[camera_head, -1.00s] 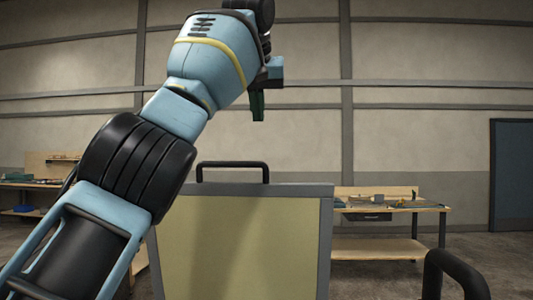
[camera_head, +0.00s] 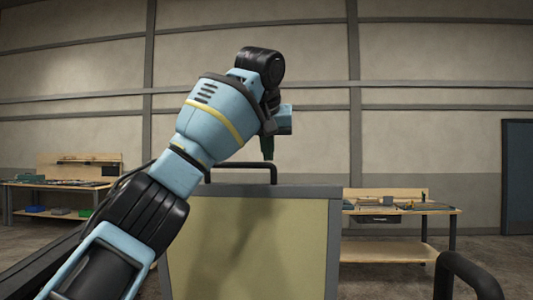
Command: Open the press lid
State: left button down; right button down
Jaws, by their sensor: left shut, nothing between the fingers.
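The press lid (camera_head: 250,245) stands raised in front of me, a pale yellow panel in a grey frame. A black bar handle (camera_head: 235,165) sits on its top edge. My left arm comes in from the left, and my left gripper (camera_head: 268,153) points down close to the right end of the handle. My right gripper is not in view.
A black curved rail (camera_head: 465,272) rises at the lower right. Wooden workbenches stand far back at the left (camera_head: 60,185) and right (camera_head: 395,208). A blue door (camera_head: 518,178) is at the far right. The air above the lid's right side is clear.

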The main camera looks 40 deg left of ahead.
pick_arm(q)
jog(key=shift+s+d+f, duration=0.25)
jog(key=shift+s+d, duration=0.1)
jog(key=shift+s, duration=0.35)
jog(key=shift+s+f, duration=0.1)
jog(key=shift+s, duration=0.05)
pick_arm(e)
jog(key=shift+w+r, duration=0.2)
pick_arm(q)
jog(key=shift+d, duration=0.1)
jog(key=shift+f, duration=0.15)
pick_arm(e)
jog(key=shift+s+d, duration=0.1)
